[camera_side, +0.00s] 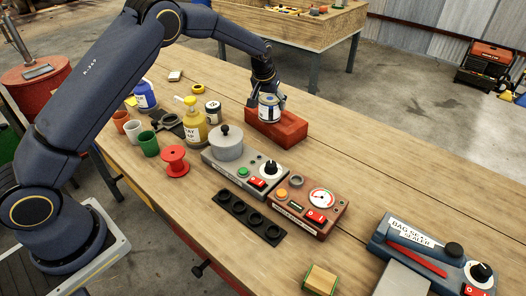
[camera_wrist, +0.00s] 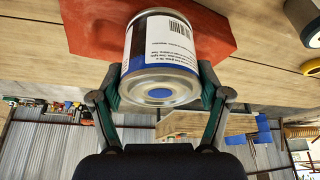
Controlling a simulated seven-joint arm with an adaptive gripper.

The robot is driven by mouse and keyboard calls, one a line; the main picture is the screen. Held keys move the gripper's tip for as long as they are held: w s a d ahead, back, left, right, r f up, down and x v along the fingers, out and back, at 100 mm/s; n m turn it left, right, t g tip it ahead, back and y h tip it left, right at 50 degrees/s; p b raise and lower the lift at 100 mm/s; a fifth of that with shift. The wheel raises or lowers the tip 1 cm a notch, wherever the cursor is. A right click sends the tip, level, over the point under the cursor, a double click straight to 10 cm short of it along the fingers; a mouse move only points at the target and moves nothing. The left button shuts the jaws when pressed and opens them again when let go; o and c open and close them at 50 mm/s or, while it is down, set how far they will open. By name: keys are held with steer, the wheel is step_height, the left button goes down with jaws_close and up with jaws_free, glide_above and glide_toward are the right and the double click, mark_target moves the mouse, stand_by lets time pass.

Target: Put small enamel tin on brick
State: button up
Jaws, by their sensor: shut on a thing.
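The small enamel tin (camera_side: 269,108) is white and blue with a printed label. My gripper (camera_side: 267,103) is shut on it, with one finger on each side. In the wrist view the tin (camera_wrist: 160,55) sits between the two fingers of my gripper (camera_wrist: 160,92), its round end facing the camera. The red brick (camera_side: 277,131) lies on the workbench, and the tin is right at its top in the side view. The brick (camera_wrist: 85,25) also shows behind the tin in the wrist view. I cannot tell whether the tin touches the brick.
Left of the brick stand a small labelled jar (camera_side: 213,112), a yellow bottle (camera_side: 194,124) and a hot plate with a grey pot (camera_side: 227,145). A red gauge box (camera_side: 309,205) is in front. The bench (camera_side: 355,165) right of the brick is clear.

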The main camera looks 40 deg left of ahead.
steer(key=shift+f, duration=0.2)
steer(key=o, duration=1.4)
